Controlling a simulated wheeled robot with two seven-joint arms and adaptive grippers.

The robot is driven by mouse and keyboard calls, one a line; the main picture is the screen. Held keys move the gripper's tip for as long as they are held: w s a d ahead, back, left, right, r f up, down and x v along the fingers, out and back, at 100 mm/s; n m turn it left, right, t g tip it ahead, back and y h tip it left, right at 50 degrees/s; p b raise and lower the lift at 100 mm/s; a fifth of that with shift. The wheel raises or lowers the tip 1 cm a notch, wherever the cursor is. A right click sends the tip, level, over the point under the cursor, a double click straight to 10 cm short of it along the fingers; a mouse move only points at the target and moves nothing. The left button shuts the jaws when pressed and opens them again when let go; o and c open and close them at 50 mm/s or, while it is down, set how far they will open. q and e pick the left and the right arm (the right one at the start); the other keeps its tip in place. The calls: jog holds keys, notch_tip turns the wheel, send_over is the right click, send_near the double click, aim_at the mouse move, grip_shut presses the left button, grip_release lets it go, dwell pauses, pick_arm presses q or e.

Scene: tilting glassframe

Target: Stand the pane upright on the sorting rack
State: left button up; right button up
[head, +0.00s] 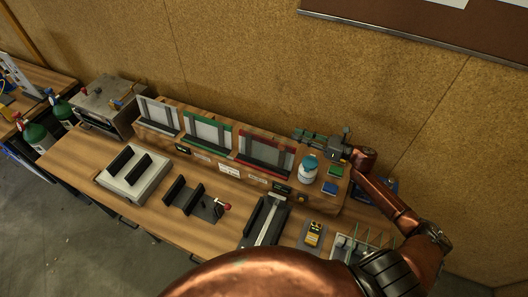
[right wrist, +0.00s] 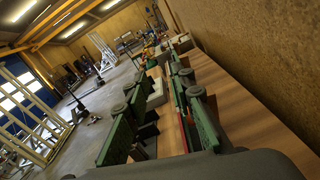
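The sorting rack (head: 214,163) is a long wooden stand along the back of the table in the head view. Its three bays, framed grey (head: 159,113), green (head: 207,131) and red (head: 266,152), hold pale upright panels with dark uprights across them. I cannot tell which of these, if any, is the loose pane. My right gripper (head: 304,135) hovers above the rack's right end, right of the red bay. In the right wrist view its two green-padded fingers (right wrist: 160,135) are wide apart with nothing gripped between them. My left gripper is not in view.
On the table stand a white block with black bars (head: 136,173), a dark clamp fixture (head: 190,199) with a red knob, and a black channel (head: 264,222). A white-and-blue jar (head: 309,168) stands below my right gripper. A yellow device (head: 313,234) and wire rack (head: 357,249) lie right.

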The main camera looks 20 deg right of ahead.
notch_tip(320, 180, down, 3)
jog(key=b, duration=0.8)
send_near(272, 140)
jog(key=p+x, duration=0.2)
jog(key=x, duration=0.3)
jog(key=shift+d+r, duration=0.1)
jog(key=shift+d, duration=0.1)
jog(key=p+x, duration=0.1)
jog(key=x, duration=0.3)
jog(key=shift+w+a+p, duration=0.15)
jog(key=shift+w+p, duration=0.1)
jog(key=shift+p, duration=0.1)
jog(key=shift+w+a, duration=0.35)
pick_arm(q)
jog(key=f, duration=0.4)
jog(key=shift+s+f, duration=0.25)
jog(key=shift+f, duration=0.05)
pick_arm(e)
jog(key=shift+s+d, duration=0.1)
jog(key=shift+c, duration=0.7)
